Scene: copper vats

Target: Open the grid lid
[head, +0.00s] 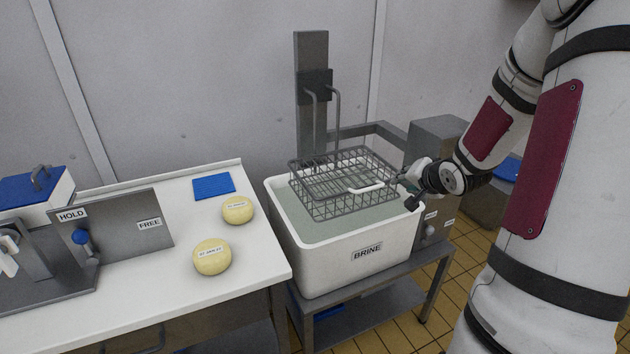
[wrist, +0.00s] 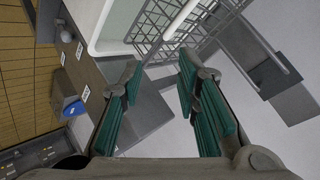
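The grid lid (head: 345,172) is a grey wire grid that lies flat across the top of a wire basket (head: 345,205) and looks closed. A white bar handle (head: 368,187) is on its near right side. The handle also shows in the wrist view (wrist: 181,18), beyond my fingertips, with the wire grid (wrist: 150,22) beside it. My gripper (head: 408,188) is just right of the handle at the tub's right rim. In the wrist view my gripper (wrist: 160,76) has its green-padded fingers apart with nothing between them. The handle is not between the fingers.
The basket hangs from a grey post (head: 311,85) over a white BRINE tub (head: 345,265) of liquid. A white counter (head: 160,290) at left carries two cheeses (head: 237,210), a blue pad (head: 213,186) and a HOLD/FREE panel (head: 120,230). A grey metal box (head: 437,145) stands behind the gripper.

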